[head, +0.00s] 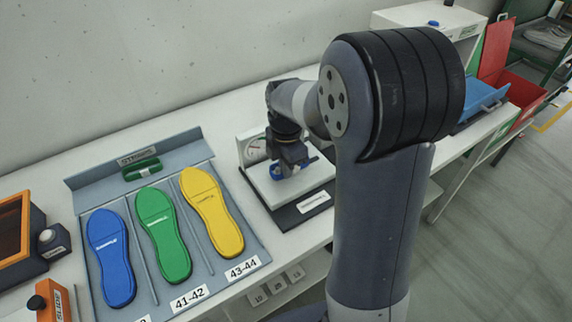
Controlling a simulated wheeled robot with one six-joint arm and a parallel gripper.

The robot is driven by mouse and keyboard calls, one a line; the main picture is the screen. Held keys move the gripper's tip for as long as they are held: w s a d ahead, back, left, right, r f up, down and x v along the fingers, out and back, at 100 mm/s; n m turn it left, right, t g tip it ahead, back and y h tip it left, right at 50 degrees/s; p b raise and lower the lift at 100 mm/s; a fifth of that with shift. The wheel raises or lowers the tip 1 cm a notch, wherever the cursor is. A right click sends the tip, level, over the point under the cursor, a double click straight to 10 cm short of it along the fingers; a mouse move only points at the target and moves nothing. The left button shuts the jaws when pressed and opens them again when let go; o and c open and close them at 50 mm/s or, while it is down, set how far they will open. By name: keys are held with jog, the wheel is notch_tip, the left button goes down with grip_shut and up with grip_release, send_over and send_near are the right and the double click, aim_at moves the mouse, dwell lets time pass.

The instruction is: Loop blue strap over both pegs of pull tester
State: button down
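The pull tester (262,187) stands on the white bench, with a white plate, a round dial (255,150) at its back left and a dark front edge with a label. My gripper (291,171) is low over the plate, seen from behind my arm. A blue strap (277,170) shows as a small loop at the gripper's left side, low by the plate. The gripper and arm hide most of the strap and the pegs. I cannot tell whether the strap is around a peg or whether the fingers are shut on it.
A grey tray (181,171) left of the tester holds a green strap (141,169) and blue (110,257), green (163,234) and yellow (211,212) soles. An orange-framed box (12,235) is at far left. Red (522,92) and blue (486,97) bins stand right, behind my arm.

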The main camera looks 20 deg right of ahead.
jog(key=shift+f, duration=0.35)
jog(key=c, duration=1.6)
grip_release()
jog(key=shift+r, duration=0.15)
jog(key=shift+w+r, duration=0.15)
jog(key=shift+r, duration=0.15)
jog(key=r, duration=1)
jog(key=shift+s+d, duration=0.1)
jog(key=shift+s, duration=0.1)
